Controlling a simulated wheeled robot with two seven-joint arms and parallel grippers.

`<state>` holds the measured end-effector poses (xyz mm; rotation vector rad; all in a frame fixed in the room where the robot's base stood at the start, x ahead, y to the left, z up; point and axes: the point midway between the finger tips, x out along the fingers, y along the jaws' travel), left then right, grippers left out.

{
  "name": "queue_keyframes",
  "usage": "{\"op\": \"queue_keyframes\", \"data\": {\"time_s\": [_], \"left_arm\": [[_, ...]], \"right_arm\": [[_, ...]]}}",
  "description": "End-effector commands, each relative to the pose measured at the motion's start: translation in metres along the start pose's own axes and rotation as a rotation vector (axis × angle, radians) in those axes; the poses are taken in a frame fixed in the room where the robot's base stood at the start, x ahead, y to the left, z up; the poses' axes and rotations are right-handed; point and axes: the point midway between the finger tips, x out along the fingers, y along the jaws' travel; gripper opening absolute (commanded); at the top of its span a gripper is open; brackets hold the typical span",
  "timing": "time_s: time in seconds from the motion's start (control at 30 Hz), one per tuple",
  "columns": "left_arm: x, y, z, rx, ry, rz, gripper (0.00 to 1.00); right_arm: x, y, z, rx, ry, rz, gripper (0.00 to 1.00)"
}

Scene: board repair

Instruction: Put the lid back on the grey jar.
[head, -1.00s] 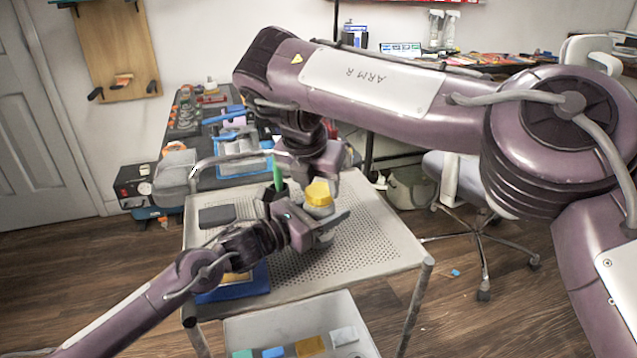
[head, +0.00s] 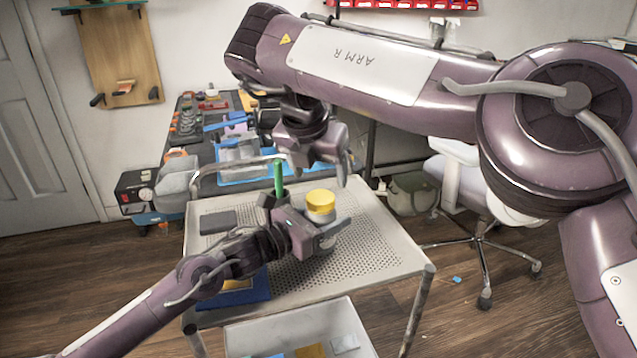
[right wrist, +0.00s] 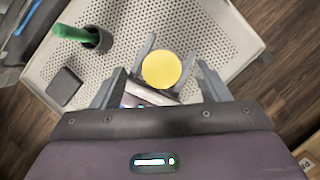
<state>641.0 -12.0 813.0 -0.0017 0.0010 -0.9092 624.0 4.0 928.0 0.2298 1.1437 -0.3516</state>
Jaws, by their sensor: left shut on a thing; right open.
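The grey jar (head: 324,217) stands on the perforated top of the cart. The yellow lid (head: 320,200) sits on top of the jar and looks level; whether it is fully seated I cannot tell. The lid also shows as a yellow disc in the right wrist view (right wrist: 161,70). My left gripper (head: 328,232) is shut on the jar's body from the left, its fingers partly hiding it. My right gripper (head: 345,168) is open and empty above and behind the jar, apart from the lid.
A dark cup (head: 268,203) with a green-handled tool (head: 279,178) stands left of the jar. A dark grey block (head: 217,222) and a blue bin (head: 245,290) are further left. The cart top (head: 375,250) is clear on the right.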

Motion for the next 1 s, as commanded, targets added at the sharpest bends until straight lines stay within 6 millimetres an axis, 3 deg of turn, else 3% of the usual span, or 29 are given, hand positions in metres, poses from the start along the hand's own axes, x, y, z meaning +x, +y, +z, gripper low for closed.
{"op": "queue_keyframes", "data": {"time_s": [0.27,0.47,0.77,0.87,1.0], "left_arm": [[0.000,0.000,0.000,-0.001,0.000,0.000,0.00],[0.000,0.000,0.000,0.000,0.000,0.000,0.00],[0.000,0.000,0.000,0.000,0.000,0.000,0.00],[0.000,0.000,0.000,0.000,0.000,0.000,0.00],[0.000,0.000,0.000,0.000,0.000,0.000,0.00]], "right_arm": [[-0.003,0.000,0.001,0.000,0.000,0.000,0.69],[-0.003,0.000,0.001,0.000,0.000,0.000,0.94],[-0.004,0.000,0.001,0.000,0.000,0.000,0.94],[-0.011,0.000,0.002,0.000,-0.003,0.000,0.94],[-0.036,0.001,0.002,-0.001,-0.007,0.000,0.94]]}}
